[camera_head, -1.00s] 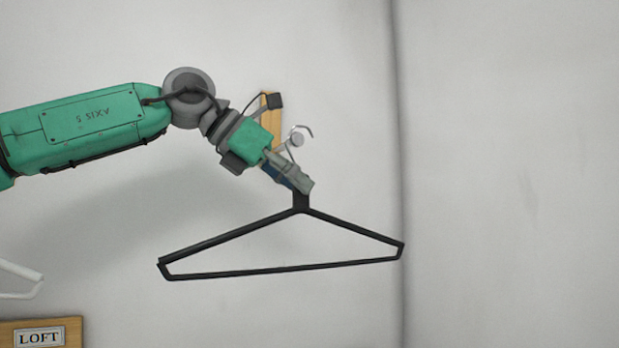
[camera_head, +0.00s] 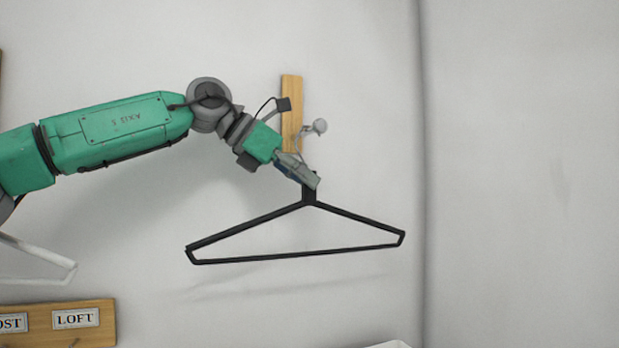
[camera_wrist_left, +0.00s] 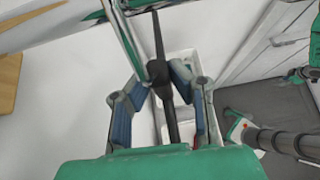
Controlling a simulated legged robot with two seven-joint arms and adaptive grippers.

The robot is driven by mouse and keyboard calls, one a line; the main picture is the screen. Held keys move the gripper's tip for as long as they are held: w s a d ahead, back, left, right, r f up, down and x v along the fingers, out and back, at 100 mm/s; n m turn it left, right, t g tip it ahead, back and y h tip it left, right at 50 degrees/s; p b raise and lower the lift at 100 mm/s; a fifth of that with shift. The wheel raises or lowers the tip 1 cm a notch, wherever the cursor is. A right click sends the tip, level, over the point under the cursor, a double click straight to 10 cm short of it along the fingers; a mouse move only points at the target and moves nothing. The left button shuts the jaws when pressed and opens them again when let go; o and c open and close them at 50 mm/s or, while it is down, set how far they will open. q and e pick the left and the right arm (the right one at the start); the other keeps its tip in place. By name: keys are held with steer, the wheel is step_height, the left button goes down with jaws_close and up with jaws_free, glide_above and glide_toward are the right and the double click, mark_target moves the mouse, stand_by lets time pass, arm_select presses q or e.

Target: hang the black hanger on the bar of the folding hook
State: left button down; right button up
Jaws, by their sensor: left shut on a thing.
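The black hanger (camera_head: 295,257) hangs from my left gripper (camera_head: 312,182), which is shut on its neck. Its shoulders spread below the gripper and its bottom bar is slightly tilted. In the left wrist view the dark neck (camera_wrist_left: 160,72) runs between the blue finger pads of my left gripper (camera_wrist_left: 154,85). The folding hook is on a wooden plate (camera_head: 292,110) on the wall, with a pale metal bar ending in a round knob (camera_head: 320,126). The knob is just above and right of the gripper. The hanger's upper hook cannot be made out clearly. My right gripper is not clearly visible.
A wooden label board (camera_head: 75,320) reading "LOFT" is low on the left, with a white hanger (camera_head: 45,260) above it. A white container edge (camera_head: 390,345) shows at the bottom. The wall right of the hanger is clear up to a corner.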

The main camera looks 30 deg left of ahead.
arm_select(q)
steer(key=shift+a, duration=0.25)
steer(key=c, duration=1.4)
jaws_free()
steer(key=shift+d, duration=0.2)
steer(key=shift+d, duration=0.1)
steer(key=shift+s+r, duration=0.2)
steer(key=shift+r, duration=0.1)
steer(key=v, duration=1.1)
steer(key=shift+a, duration=0.3)
steer(key=shift+d+f, duration=0.1)
steer(key=shift+d, duration=0.05)
